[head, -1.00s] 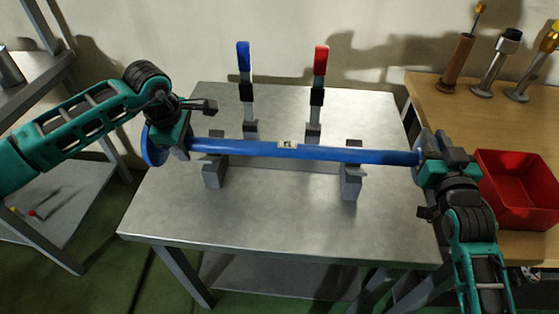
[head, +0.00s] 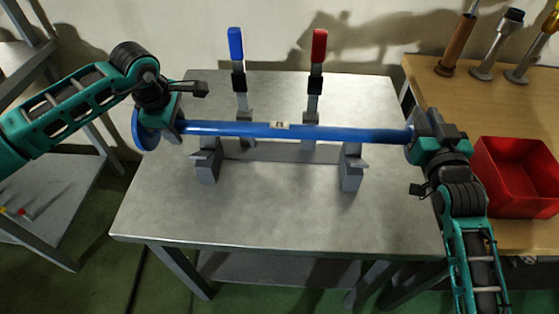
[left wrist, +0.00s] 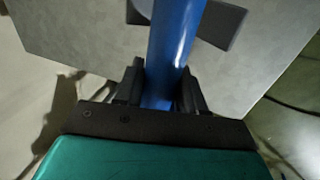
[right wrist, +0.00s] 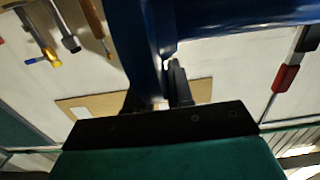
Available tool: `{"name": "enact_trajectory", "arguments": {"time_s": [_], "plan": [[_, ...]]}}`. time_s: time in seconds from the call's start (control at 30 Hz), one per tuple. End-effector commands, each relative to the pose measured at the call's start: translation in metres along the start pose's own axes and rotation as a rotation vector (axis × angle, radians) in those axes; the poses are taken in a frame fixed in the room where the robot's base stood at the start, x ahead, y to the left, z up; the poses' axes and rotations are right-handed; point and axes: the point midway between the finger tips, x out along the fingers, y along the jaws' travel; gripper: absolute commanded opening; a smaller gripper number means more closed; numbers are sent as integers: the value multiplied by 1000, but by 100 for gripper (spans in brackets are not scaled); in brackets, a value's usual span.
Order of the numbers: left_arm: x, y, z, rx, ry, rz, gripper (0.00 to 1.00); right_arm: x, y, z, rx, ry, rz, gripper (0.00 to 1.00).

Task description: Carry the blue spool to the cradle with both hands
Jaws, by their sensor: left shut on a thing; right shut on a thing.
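The blue spool (head: 340,133) is a long bar with a disc at each end and a small pale label near its middle. It is nearly level above the metal table, tilted slightly down to the right. The cradle is two grey notched supports, a left one (head: 207,166) and a right one (head: 350,174). In the head view the bar crosses at their upper ends; contact cannot be told. My left gripper (head: 178,117) is shut on the bar beside the left disc (head: 143,130); the bar (left wrist: 172,50) runs between its jaws. My right gripper (head: 416,145) is shut on the spool's right end.
A blue-handled clamp (head: 236,45) and a red-handled clamp (head: 318,48) stand upright behind the bar. A red bin (head: 515,200) and several tools sit on the wooden bench (head: 432,95) at right. The metal table's front (head: 270,220) is clear.

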Motion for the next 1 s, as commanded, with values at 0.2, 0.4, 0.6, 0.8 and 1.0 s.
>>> {"name": "enact_trajectory", "arguments": {"time_s": [0.2, 0.4, 0.6, 0.8, 1.0], "plan": [[-2, 3, 0, -1, -3, 11, 0, 1, 0, -4, -1, 14, 0, 0], [2, 2, 0, -1, -3, 11, 0, 1, 0, 1, -1, 14, 0, 0], [10, 0, 0, -1, -3, 11, 0, 1, 0, 9, -1, 14, 0, 0], [18, -2, 0, -1, -3, 11, 0, 1, 0, 17, -1, 14, 0, 0], [27, -4, 0, -1, -3, 11, 0, 1, 0, 26, -1, 14, 0, 0]]}}
